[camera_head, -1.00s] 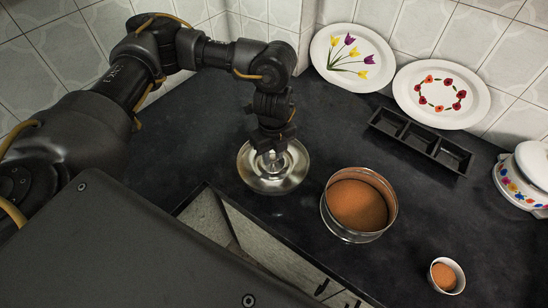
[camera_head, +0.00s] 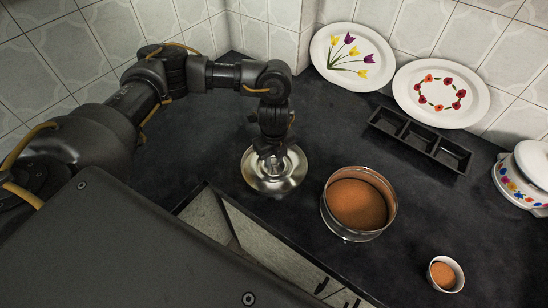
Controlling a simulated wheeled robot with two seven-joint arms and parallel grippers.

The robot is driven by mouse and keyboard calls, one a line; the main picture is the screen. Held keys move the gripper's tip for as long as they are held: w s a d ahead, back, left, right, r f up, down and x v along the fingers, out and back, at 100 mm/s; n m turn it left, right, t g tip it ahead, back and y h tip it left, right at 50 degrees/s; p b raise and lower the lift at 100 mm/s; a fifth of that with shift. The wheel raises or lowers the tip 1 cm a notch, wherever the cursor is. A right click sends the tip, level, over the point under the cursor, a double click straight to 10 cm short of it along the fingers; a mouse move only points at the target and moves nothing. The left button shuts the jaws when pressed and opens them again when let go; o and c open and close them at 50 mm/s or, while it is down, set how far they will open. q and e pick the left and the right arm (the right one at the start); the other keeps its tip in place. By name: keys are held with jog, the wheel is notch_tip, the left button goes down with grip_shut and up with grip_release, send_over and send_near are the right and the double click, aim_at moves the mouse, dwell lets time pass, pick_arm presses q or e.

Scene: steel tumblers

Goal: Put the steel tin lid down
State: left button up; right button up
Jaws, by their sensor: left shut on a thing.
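The steel tin lid (camera_head: 288,183) is a shiny round disc in the head view, just left of an open steel tin (camera_head: 360,236) filled with brown powder. My left gripper (camera_head: 273,162) points down over the middle of the lid and is shut on it. The gripper hides the lid's centre and most of its own fingertips. The lid looks level and close to the dark worktop; I cannot tell if it touches it. My right gripper does not show.
A small white cup (camera_head: 457,285) of brown powder stands at the lower right. A black three-part tray (camera_head: 425,137) lies behind the tin. Two flowered plates (camera_head: 338,82) (camera_head: 415,110) lean on the tiled wall. A white lidded pot (camera_head: 515,185) stands far right. Worktop (camera_head: 215,140) behind the lid is clear.

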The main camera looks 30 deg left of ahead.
aim_at(274, 161)
pick_arm(q)
jog(key=shift+f, duration=0.15)
jog(key=o, duration=1.1)
jog(key=shift+c, duration=0.2)
jog(key=shift+w+r, duration=0.1)
jog(key=shift+r, duration=0.35)
notch_tip(274, 161, up, 12)
jog(key=shift+f, duration=0.25)
